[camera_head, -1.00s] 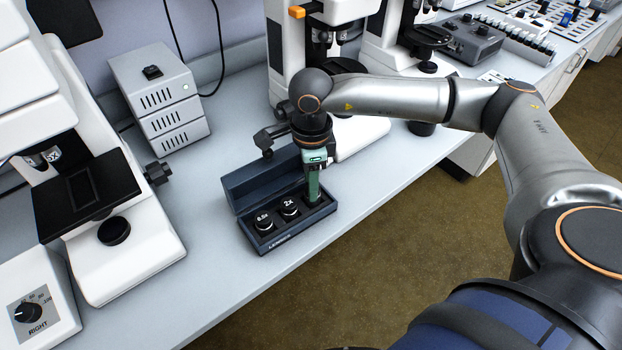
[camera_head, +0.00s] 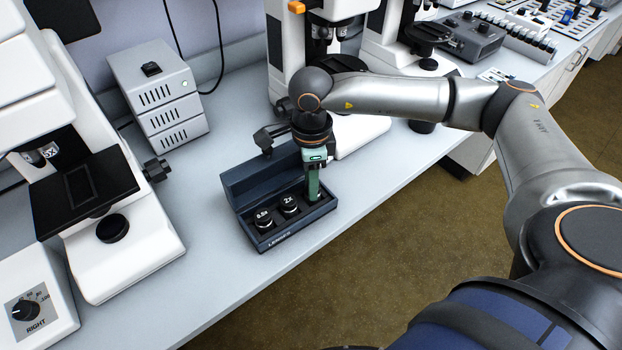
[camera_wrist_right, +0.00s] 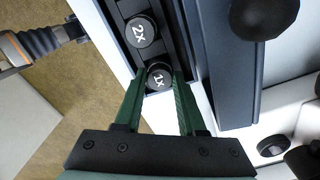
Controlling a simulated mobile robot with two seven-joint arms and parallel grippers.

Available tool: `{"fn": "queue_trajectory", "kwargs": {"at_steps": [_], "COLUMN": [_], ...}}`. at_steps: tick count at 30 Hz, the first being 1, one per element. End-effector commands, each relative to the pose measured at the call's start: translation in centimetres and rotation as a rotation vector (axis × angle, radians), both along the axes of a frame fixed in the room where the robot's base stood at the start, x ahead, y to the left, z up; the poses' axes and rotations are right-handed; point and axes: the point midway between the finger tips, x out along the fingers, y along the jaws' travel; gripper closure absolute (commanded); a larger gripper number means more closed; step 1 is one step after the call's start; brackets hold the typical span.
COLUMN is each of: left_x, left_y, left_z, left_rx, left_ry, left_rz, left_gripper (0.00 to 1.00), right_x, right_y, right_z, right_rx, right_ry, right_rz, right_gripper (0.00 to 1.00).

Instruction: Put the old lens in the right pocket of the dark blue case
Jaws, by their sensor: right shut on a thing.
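The dark blue case (camera_head: 300,232) lies open on the bench, its lid (camera_head: 258,175) raised at the back. A lens marked 0.5x (camera_head: 263,218) sits in its left pocket and a lens marked 2x (camera_head: 289,204) in the middle one. My right gripper (camera_head: 314,196) points down into the right pocket. In the right wrist view its fingers are shut on the old lens (camera_wrist_right: 159,76), marked 1x, at the right pocket. Whether the lens touches the pocket floor is hidden. My left gripper is not in view.
A white microscope (camera_head: 130,245) with a dark stage stands left of the case. Another microscope (camera_head: 345,135) stands close behind my right gripper. A grey stacked box (camera_head: 160,95) is at the back. The bench's front edge runs close before the case.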

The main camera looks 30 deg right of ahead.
Motion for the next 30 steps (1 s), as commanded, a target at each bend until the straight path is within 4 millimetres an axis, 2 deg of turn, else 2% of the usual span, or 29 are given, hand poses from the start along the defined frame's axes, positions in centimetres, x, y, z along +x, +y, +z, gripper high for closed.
{"fn": "queue_trajectory", "kwargs": {"at_steps": [1, 2, 10, 16, 22, 30], "left_x": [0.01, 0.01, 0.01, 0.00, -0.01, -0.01], "left_y": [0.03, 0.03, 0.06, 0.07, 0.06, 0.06], "left_z": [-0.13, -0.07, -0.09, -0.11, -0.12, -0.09], "left_rx": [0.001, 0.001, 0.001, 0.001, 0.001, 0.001], "left_ry": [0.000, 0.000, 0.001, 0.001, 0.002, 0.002], "left_rz": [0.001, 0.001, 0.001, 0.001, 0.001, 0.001], "left_gripper": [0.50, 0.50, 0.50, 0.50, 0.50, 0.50], "right_x": [0.00, 0.01, 0.01, 0.01, 0.02, 0.03], "right_y": [0.02, 0.02, 0.02, 0.02, 0.01, 0.01], "right_z": [-0.11, -0.02, -0.01, -0.03, -0.03, 0.03], "right_rx": [0.000, 0.000, 0.000, 0.000, 0.000, 0.001], "right_ry": [0.000, 0.000, 0.000, 0.000, 0.000, -0.001], "right_rz": [0.001, 0.001, 0.001, 0.000, 0.000, 0.000], "right_gripper": [1.00, 0.57, 0.27, 0.24, 0.02, 0.02]}}
